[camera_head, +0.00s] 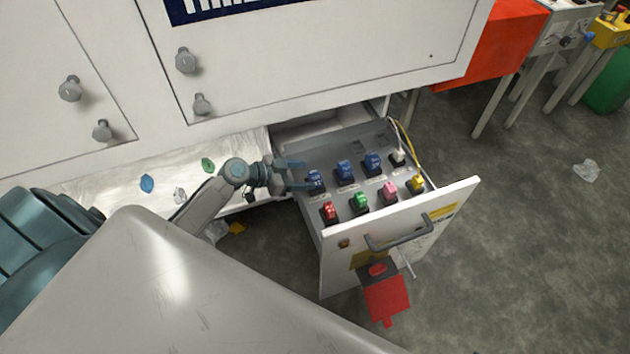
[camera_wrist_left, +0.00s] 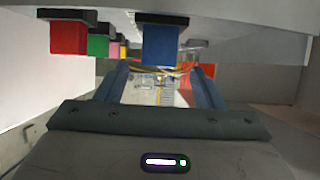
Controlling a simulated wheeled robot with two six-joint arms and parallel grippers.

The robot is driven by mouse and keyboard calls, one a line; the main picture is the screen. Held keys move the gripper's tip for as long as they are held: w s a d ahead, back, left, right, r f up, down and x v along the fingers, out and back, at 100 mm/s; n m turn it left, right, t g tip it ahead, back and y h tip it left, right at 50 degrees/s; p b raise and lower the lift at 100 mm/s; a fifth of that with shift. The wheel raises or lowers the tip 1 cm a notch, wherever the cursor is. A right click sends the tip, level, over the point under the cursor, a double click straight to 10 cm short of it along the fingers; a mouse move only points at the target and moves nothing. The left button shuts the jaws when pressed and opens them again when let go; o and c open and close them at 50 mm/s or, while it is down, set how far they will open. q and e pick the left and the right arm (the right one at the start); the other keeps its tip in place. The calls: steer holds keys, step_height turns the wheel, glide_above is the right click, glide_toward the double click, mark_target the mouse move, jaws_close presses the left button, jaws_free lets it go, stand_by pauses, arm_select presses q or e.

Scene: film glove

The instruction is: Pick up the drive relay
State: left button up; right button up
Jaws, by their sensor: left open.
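Several coloured relays on dark bases stand in the open drawer (camera_head: 330,243). A blue relay (camera_head: 316,178) is at the drawer's left side, close to my left gripper (camera_head: 303,176); I cannot read which relay is the drive relay. My left gripper is open, with nothing held. In the left wrist view the same gripper (camera_wrist_left: 160,78) has its fingers apart, and a blue block (camera_wrist_left: 160,45) shows ahead between them, apart from both. My right gripper is out of view.
Two more blue relays (camera_head: 345,172) stand beside it, with red (camera_head: 329,212), green (camera_head: 361,202), pink (camera_head: 390,192) and yellow (camera_head: 417,184) ones in front. Cables run at the drawer's back right. The white cabinet (camera_head: 320,60) rises behind.

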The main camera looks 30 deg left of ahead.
mark_target(313, 175)
arm_select(q)
steer(key=x, duration=0.6)
steer(key=shift+w+d+p, duration=0.15)
steer(key=shift+d+p, duration=0.05)
steer(key=shift+p, duration=0.15)
steer(key=shift+c, duration=0.4)
steer(key=c, duration=1)
